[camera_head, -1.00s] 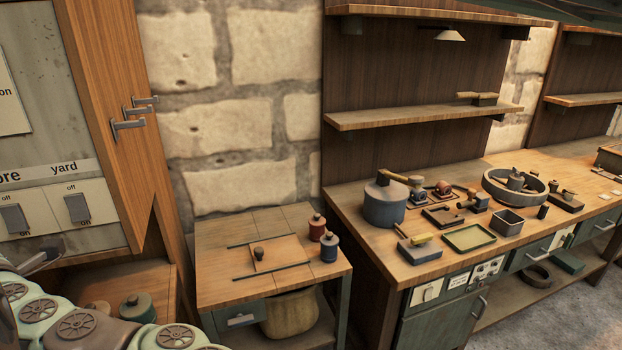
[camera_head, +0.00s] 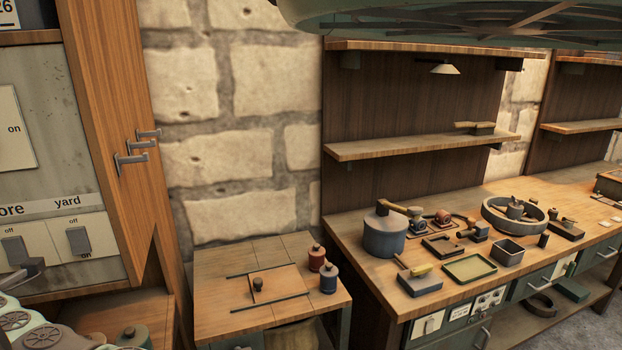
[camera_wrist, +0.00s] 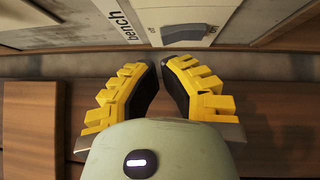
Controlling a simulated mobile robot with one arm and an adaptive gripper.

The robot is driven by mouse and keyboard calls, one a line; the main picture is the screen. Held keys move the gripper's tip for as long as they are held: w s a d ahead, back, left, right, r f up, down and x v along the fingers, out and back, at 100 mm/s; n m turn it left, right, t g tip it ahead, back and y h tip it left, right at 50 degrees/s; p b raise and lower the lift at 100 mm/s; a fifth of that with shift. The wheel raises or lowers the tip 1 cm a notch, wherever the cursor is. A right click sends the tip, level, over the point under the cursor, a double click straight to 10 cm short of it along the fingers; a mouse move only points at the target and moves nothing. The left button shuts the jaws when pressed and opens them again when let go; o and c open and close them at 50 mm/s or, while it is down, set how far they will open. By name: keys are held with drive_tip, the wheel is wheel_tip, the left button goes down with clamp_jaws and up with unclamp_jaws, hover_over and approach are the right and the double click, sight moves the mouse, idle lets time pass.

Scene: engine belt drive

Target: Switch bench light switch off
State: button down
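In the wrist view, a pale plate marked "bench" (camera_wrist: 125,25) is at the top, with a grey switch lever (camera_wrist: 184,34) on it. I cannot tell which way this lever is set. My gripper (camera_wrist: 161,66) has yellow ribbed fingers with dark pads. Its tips are almost together, just below the plate in the picture, with nothing seen between them. It looks apart from the lever. In the head view, the bench label is not seen. A switch marked "yard" (camera_head: 78,240) and another grey switch (camera_head: 14,250) beside it show on the left panel.
A wooden cabinet side with grey hooks (camera_head: 137,151) stands right of the switch panel. A small table (camera_head: 215,285) holds two small canisters. A workbench (camera_head: 350,232) to the right carries several tools and pots. Wooden boards lie below my gripper in the wrist view.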

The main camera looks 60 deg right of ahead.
drive_tip(key=shift+w+a+r+p, duration=0.1)
drive_tip(key=shift+w+a+p, duration=0.15)
drive_tip(key=shift+w, duration=0.65)
drive_tip(key=shift+w+a+r+p, duration=0.15)
drive_tip(key=shift+w+p, duration=0.1)
drive_tip(key=shift+w, duration=0.6)
drive_tip(key=shift+f, duration=0.1)
drive_tip(key=p, duration=0.3)
drive_tip(key=w+d+m+g+p, duration=0.1)
drive_tip(key=p, duration=0.2)
drive_tip(key=shift+r+m+g, duration=0.3)
drive_tip(key=shift+s, duration=0.1)
